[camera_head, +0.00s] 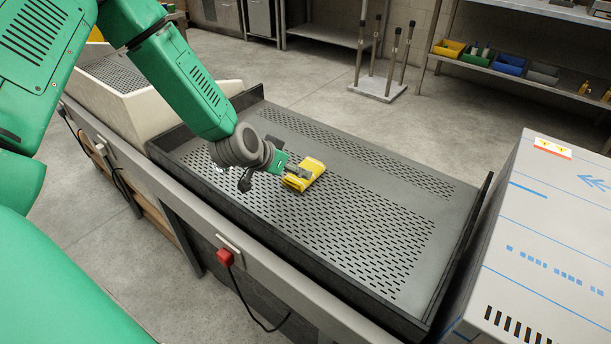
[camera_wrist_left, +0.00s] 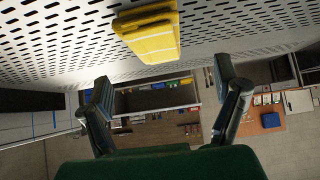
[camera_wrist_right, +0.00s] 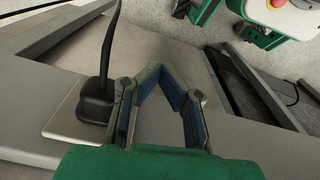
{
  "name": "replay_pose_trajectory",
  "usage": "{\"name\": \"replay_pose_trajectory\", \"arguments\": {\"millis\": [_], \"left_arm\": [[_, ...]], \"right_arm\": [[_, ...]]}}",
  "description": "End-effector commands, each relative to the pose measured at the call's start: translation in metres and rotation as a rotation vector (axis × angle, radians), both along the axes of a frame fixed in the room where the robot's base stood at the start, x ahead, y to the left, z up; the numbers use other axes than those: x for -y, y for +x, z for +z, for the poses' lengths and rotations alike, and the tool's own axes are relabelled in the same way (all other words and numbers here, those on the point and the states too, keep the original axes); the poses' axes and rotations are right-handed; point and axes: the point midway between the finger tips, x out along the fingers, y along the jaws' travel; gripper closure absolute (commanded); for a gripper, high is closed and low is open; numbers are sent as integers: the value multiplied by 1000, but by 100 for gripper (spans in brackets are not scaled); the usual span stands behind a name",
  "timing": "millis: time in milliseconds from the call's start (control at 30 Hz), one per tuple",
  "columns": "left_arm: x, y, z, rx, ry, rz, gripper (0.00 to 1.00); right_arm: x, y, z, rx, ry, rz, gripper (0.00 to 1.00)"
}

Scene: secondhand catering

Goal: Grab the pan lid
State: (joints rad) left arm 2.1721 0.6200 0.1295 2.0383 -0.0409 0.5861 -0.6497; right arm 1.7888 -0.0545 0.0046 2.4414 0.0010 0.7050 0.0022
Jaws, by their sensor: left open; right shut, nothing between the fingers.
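I see no pan lid in any view. My left gripper (camera_wrist_left: 165,82) is open and empty, its two fingers spread apart in the left wrist view. In the head view the left gripper (camera_head: 287,172) is over the perforated grey tray, close to a yellow block-like item (camera_head: 309,171). That item also shows in the left wrist view (camera_wrist_left: 152,38), beyond the fingertips and not between them; I cannot tell whether a finger touches it. My right gripper (camera_wrist_right: 172,88) is shut and empty, in front of a grey metal surface, and is not seen in the head view.
The perforated tray (camera_head: 385,220) has raised dark edges and is otherwise clear. A grey box (camera_head: 540,250) with blue markings stands at the right. A beige unit (camera_head: 125,85) adjoins at the left. A red switch (camera_head: 225,257) and cable are on the front rail. Shelves with bins stand behind.

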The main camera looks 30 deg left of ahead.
Motion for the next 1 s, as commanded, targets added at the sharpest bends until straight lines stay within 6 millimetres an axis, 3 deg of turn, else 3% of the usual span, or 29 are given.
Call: {"name": "replay_pose_trajectory", "arguments": {"millis": [600,900,1000], "left_arm": [[7,51,-52,1,2,-2,17],[8,54,-54,1,1,-2,17],[8,54,-53,1,2,-2,52]], "right_arm": [[0,1,-20,1,0,0,100],[0,0,-20,1,0,0,100],[0,0,-20,1,0,0,100]]}}
